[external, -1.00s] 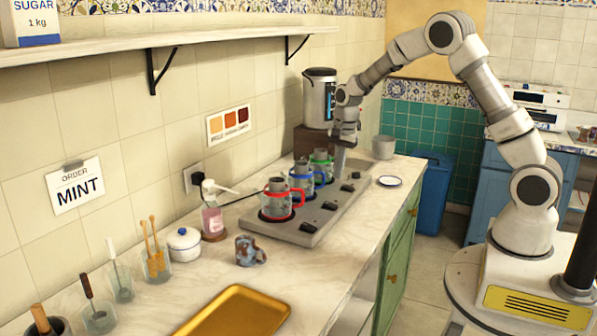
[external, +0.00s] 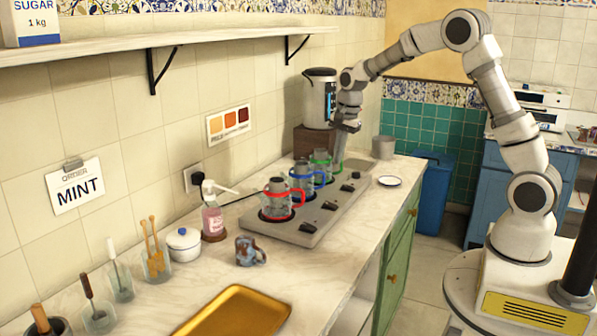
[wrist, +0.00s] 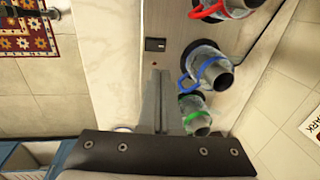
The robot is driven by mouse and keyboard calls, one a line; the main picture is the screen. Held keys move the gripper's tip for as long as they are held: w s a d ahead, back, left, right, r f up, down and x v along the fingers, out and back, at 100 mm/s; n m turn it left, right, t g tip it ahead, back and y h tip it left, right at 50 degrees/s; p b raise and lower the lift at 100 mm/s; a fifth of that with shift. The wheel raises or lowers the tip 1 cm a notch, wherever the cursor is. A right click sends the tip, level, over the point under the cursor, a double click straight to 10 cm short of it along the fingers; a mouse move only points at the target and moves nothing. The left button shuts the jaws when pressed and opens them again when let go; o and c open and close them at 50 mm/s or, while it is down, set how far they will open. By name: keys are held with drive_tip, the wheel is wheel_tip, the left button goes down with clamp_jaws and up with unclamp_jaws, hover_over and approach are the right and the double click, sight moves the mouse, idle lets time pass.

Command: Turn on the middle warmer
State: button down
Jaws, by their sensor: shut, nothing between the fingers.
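The warmer (external: 325,213) is a long grey unit on the counter. It holds three glass teapots in a row: red-trimmed (external: 277,200) nearest the external camera, blue-trimmed (external: 302,181) in the middle, green-trimmed (external: 321,163) farthest. Dark switches line its right side, including one beside the blue pot (external: 329,206). My gripper (external: 338,160) is over the far end near the green pot, shut and empty. In the wrist view my gripper (wrist: 155,78) points along the switch side. A dark switch (wrist: 155,45) lies just beyond the fingertips, with a small reddish dot between. I cannot tell if the fingers touch the warmer.
A steel urn (external: 320,98) on a brown block stands behind the warmer. A grey cup (external: 383,147) and small plate (external: 389,181) are right of it. A patterned mug (external: 248,252) and gold tray (external: 235,315) lie nearer. The counter strip right of the warmer is mostly clear.

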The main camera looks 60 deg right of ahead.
sight(328, 203)
idle(0.3)
drive_tip(key=w+f, duration=0.1)
drive_tip(key=f, duration=0.8)
drive_tip(key=w+f, duration=0.1)
drive_tip(key=f, duration=0.3)
drive_tip(key=shift+w+f, duration=0.3)
drive_tip(key=shift+f, duration=0.05)
drive_tip(key=shift+w, duration=0.1)
drive_tip(key=shift+f+g+p, duration=0.1)
drive_tip(key=shift+g+p, duration=0.2)
drive_tip(key=shift+p, duration=0.2)
drive_tip(key=shift+f, duration=0.2)
